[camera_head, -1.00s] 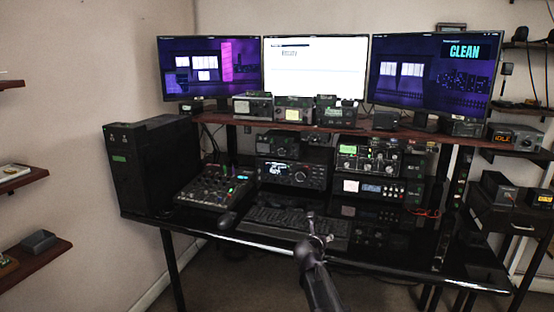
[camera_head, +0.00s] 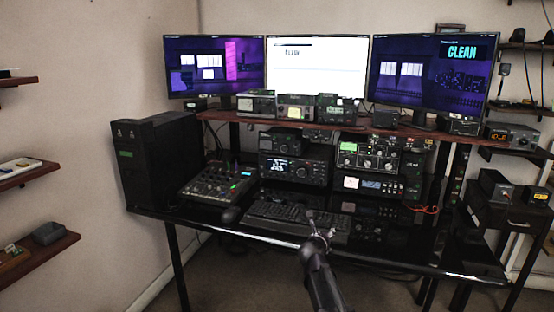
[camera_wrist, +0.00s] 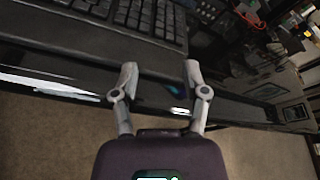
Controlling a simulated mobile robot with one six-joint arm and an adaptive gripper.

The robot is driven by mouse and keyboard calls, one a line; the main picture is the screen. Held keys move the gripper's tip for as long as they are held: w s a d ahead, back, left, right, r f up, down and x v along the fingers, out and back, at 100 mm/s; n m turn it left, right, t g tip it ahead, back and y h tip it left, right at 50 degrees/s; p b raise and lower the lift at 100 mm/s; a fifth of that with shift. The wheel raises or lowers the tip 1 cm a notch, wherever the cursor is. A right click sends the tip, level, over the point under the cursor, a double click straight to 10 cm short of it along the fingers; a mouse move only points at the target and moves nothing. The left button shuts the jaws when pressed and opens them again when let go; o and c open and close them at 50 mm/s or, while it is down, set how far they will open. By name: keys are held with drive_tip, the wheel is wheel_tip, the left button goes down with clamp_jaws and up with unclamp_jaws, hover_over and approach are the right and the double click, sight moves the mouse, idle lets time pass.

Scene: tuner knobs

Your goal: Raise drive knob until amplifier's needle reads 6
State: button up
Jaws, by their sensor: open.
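My gripper (camera_wrist: 160,80) is open and empty in the wrist view, its two fingers apart in front of the desk's front edge. In the head view my gripper (camera_head: 318,218) is at the desk's front edge, just before the keyboard and well short of the radio gear. On the desk stand a black radio with a lit display (camera_head: 296,169), a unit with several knobs (camera_head: 368,155) and, below it, a unit with a pale meter window (camera_head: 352,183). I cannot tell which is the amplifier. The drive knob and the needle's reading are too small to make out.
A black keyboard (camera_head: 297,222) lies before the radios; it also shows in the wrist view (camera_wrist: 150,15). A mixer (camera_head: 217,184) and a black tower (camera_head: 152,160) stand at left. A raised wooden shelf (camera_head: 225,117) carries small units below three monitors.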

drive_tip(key=r+n, duration=0.1)
drive_tip(key=a+r+n+t+y, duration=0.1)
drive_tip(key=shift+n+t, duration=0.3)
drive_tip(key=s+a+r+n+t+y, duration=0.25)
drive_tip(key=a+n+y, duration=0.5)
drive_tip(key=n, duration=0.55)
drive_tip(key=s+a+f+n+g+y, duration=0.3)
drive_tip(key=s+f+n+g+y, duration=0.35)
drive_tip(key=n, duration=0.65)
drive_tip(key=s+d+f+n+g+h, duration=0.3)
drive_tip(key=s+d+f+g+h, duration=0.25)
drive_tip(key=s, duration=0.45)
drive_tip(key=s+d+f+n+g+h, duration=0.35)
drive_tip(key=s+d+f+g, duration=0.3)
drive_tip(key=s, duration=0.45)
wheel_tip(320, 180, up, 23)
drive_tip(key=p, duration=2.2)
drive_tip(key=shift+w+d+t+p, duration=0.25)
drive_tip(key=shift+w+t+p, duration=0.05)
drive_tip(key=shift+w+p, duration=0.05)
